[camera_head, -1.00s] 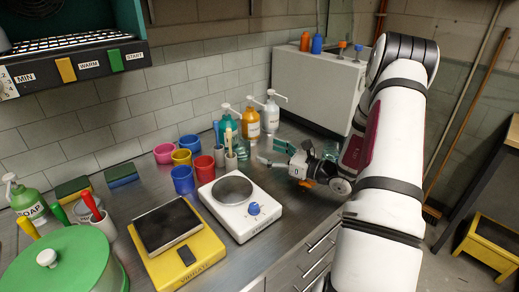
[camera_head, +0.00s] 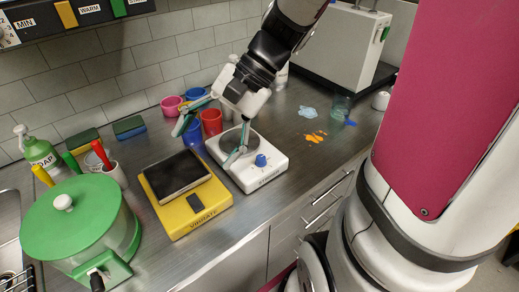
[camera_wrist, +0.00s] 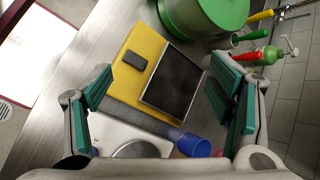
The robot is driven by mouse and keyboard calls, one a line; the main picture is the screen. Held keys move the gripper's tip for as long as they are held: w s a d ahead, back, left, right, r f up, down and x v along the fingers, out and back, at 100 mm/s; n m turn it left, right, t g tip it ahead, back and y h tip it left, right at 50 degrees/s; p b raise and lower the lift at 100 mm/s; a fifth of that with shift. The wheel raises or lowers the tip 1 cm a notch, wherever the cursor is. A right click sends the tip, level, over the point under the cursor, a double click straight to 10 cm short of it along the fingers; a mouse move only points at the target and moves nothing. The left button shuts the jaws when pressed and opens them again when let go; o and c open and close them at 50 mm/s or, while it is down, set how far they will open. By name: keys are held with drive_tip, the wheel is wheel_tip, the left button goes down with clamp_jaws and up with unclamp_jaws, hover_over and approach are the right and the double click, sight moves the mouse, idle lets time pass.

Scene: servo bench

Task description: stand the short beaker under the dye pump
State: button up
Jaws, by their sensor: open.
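A clear greenish glass beaker (camera_head: 341,105) stands on the bench at the back right in the head view, apart from my gripper; I cannot tell whether it is the short one. My gripper (camera_head: 204,146) is open and empty above the stirrer. In the wrist view its fingers (camera_wrist: 158,82) are spread, with nothing between them except the bench gear below. The dye pumps are mostly hidden behind my arm; only part of a pale bottle (camera_head: 281,76) shows.
A white stirrer (camera_head: 268,172), a yellow vibrating plate (camera_head: 205,218) and a green pot (camera_head: 75,228) line the bench. Red (camera_head: 211,121) and blue cups crowd near the wall.

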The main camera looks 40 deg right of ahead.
drive_tip(key=s+d+r+n+t+h, duration=0.2)
drive_tip(key=s+d+r+n+h, duration=0.1)
drive_tip(key=s+n+h, duration=0.5)
drive_tip(key=shift+s+d+r+n+t, duration=0.2)
drive_tip(key=shift+s+r+n+t, duration=0.3)
drive_tip(key=shift+s+n, duration=0.9)
drive_tip(key=shift+s, duration=0.2)
drive_tip(key=shift+r+p, duration=0.3)
drive_tip(key=shift+r, duration=0.15)
